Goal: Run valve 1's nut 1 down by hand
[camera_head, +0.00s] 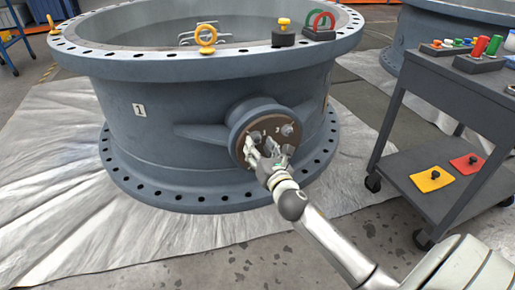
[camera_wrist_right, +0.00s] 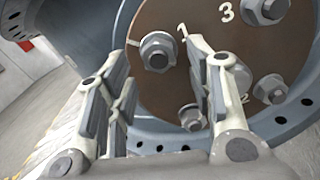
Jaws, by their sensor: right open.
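Valve 1 (camera_head: 150,135) is the large grey-blue ring body with a white "1" label. On its side boss is a round brown plate (camera_head: 271,124), also in the right wrist view (camera_wrist_right: 210,75). Nut 1 (camera_wrist_right: 158,52) is a hex nut on a washer with a stud end showing, beside the painted "1". My right gripper (camera_head: 264,151) is at the plate, its fingers spread. In the right wrist view its fingers (camera_wrist_right: 162,62) stand left and right of nut 1; I cannot tell whether they touch it. My left gripper is not in view.
Other nuts sit beside the "3" (camera_wrist_right: 268,9), beside the "2" (camera_wrist_right: 270,89) and at the lower plate (camera_wrist_right: 192,118). A dark cart (camera_head: 440,100) stands right, with yellow (camera_head: 432,179) and red (camera_head: 470,163) pads on its lower shelf. Pale sheeting (camera_head: 60,190) covers the floor.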

